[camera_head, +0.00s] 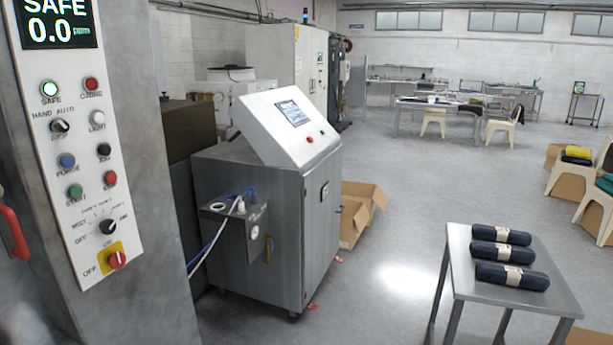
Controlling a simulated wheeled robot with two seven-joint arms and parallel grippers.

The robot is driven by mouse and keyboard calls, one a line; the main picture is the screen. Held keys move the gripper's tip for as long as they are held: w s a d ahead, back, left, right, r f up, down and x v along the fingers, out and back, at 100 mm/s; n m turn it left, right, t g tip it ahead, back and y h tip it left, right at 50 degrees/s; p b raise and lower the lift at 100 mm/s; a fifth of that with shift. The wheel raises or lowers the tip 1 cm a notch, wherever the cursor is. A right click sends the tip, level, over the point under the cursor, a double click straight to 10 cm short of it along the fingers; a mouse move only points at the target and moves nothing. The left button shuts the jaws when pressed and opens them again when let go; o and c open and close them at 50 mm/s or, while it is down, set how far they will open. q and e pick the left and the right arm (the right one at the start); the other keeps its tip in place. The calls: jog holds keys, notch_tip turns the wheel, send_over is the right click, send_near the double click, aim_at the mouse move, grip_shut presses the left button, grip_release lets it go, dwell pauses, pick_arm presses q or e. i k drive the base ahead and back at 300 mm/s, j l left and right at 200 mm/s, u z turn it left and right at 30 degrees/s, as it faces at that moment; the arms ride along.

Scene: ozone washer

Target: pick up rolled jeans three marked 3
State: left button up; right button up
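Three dark navy rolled jeans lie side by side on a small grey metal table (463,262) at the lower right. The far roll (488,233), the middle roll (486,249) and the near roll (490,273) each carry a pale paper band. The marks on the bands are too small to read, so I cannot tell which roll is marked 3. Neither of my grippers is in view.
A control panel (78,160) reading SAFE stands close at the left. A steel cabinet (270,215) with a screen stands left of centre, with cardboard boxes (355,215) beside it. Open floor (385,270) lies between it and the table. Chairs with folded cloth stand at right.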

aim_at(503, 252)
jog(key=i+l+z, duration=0.45)
jog(key=i+l, duration=0.35)
jog(key=i+l+z, duration=0.45)
jog(key=i, duration=0.4)
jog(key=i+l+z, duration=0.25)
jog(key=i, duration=0.2)
jog(key=j, duration=0.1)
